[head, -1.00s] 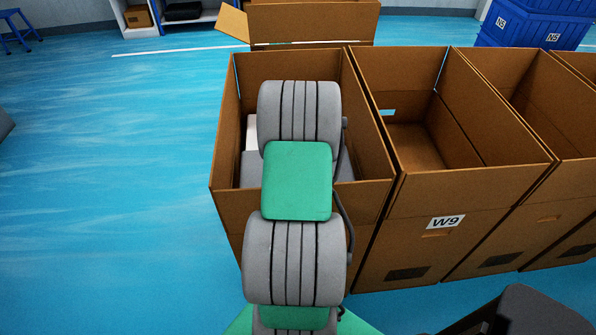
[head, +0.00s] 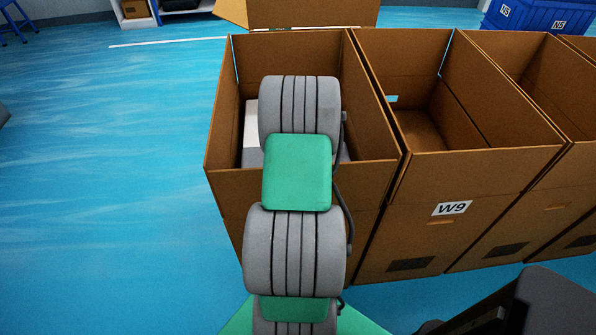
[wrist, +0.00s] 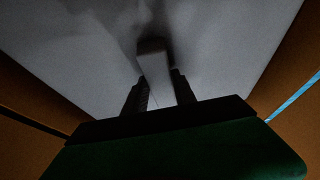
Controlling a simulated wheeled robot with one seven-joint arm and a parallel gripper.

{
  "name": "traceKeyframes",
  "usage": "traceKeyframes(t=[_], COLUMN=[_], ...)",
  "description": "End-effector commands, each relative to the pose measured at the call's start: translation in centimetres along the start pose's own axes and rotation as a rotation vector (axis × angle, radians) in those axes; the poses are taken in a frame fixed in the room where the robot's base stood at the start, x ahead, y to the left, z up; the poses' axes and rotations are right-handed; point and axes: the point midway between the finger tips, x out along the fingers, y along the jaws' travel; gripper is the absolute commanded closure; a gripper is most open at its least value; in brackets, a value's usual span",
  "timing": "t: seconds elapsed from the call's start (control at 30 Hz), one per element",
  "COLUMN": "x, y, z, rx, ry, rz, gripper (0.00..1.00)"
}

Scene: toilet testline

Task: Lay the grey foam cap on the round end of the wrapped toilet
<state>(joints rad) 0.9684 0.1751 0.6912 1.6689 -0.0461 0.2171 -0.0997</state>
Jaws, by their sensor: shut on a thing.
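My gripper (wrist: 158,93) is low inside the near-left open cardboard box (head: 222,185). In the wrist view its two dark fingers are shut on a narrow grey upright piece, which looks like part of the grey foam cap (wrist: 154,66). A broad, shaded grey surface (wrist: 70,45) spreads below and beyond it between the box walls; I cannot tell how much is cap and how much is wrapped toilet. In the head view a white piece (head: 250,120) shows inside the box left of my arm. My arm hides the gripper and most of the contents there.
Box walls stand close on both sides of my gripper. More open boxes adjoin on the right, the nearest, labelled W9 (head: 452,208), looking empty. Another box (head: 312,14) stands behind. Blue crates (head: 530,17) are at the far right. Blue floor on the left is clear.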

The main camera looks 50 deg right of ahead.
Motion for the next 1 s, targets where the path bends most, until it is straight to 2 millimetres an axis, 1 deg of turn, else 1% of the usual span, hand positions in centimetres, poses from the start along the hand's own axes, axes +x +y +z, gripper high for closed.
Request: traceKeyframes(t=[0.2, 0.6, 0.83, 0.87, 1.0], x=[0.06, 0.55, 0.53, 0.53, 0.53], y=[0.0, -0.01, -0.02, -0.02, -0.02], z=[0.04, 0.83, 0.84, 0.84, 0.84], rx=[0.0, 0.0, 0.0, 0.0, 0.0], ry=[0.001, 0.0, 0.001, 0.001, 0.001], rz=[0.0, 0.0, 0.0, 0.0, 0.0], gripper=[1.0, 1.0, 1.0, 0.66, 0.55])
